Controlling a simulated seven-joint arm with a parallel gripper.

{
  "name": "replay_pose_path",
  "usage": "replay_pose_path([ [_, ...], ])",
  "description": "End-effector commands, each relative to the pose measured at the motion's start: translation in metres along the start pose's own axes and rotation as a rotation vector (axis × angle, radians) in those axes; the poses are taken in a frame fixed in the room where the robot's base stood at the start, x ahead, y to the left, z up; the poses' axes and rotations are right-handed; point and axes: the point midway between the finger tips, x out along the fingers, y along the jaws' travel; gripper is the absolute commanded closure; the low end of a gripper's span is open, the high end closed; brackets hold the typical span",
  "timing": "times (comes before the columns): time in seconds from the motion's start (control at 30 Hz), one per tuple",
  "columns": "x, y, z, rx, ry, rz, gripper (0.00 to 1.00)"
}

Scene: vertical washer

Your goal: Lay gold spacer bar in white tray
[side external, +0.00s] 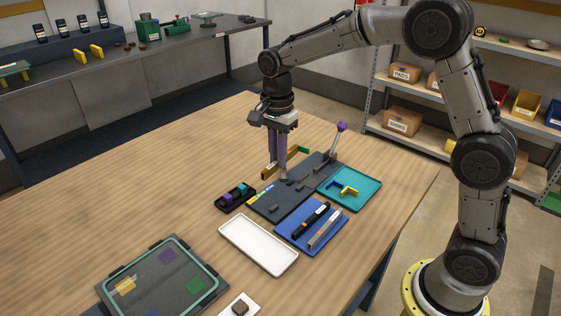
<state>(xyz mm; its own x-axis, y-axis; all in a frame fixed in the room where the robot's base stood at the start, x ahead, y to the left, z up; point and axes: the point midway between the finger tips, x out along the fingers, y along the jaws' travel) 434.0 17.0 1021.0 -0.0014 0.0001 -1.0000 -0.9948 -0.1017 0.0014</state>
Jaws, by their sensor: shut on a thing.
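The gold spacer bar (268,171) is in my gripper (280,174), over the dark grey board. It sticks out on both sides of the fingers and slants up to the right. My gripper points down with its fingers shut on the bar. The fingers hide the bar's middle. Whether the bar still touches the board beneath is hard to tell. The white tray (258,245) lies on the table in front of the board, and it is empty.
The dark grey board (262,208) carries a purple-knobbed lever (341,127). A blue tray (331,243) with bars, a teal tray (367,196) with a yellow piece and a black holder (222,203) stand close by. A green-rimmed panel (134,297) lies at front left. The table's left is clear.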

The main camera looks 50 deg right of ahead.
Motion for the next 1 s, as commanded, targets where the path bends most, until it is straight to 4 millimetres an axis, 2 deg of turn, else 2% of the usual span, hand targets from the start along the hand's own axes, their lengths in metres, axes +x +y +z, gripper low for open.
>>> replay_pose_path([
  [0.17,-0.001,0.005,0.032,-0.276,0.001,-0.002,1.00],
  [0.4,-0.001,0.022,0.089,-0.823,0.001,-0.001,1.00],
  [0.6,0.000,0.038,0.126,-1.216,0.002,-0.002,1.00],
  [0.8,0.000,0.050,0.148,-1.467,0.002,-0.001,1.00],
  [1.0,0.034,0.051,0.147,-1.473,0.000,0.003,1.00],
])
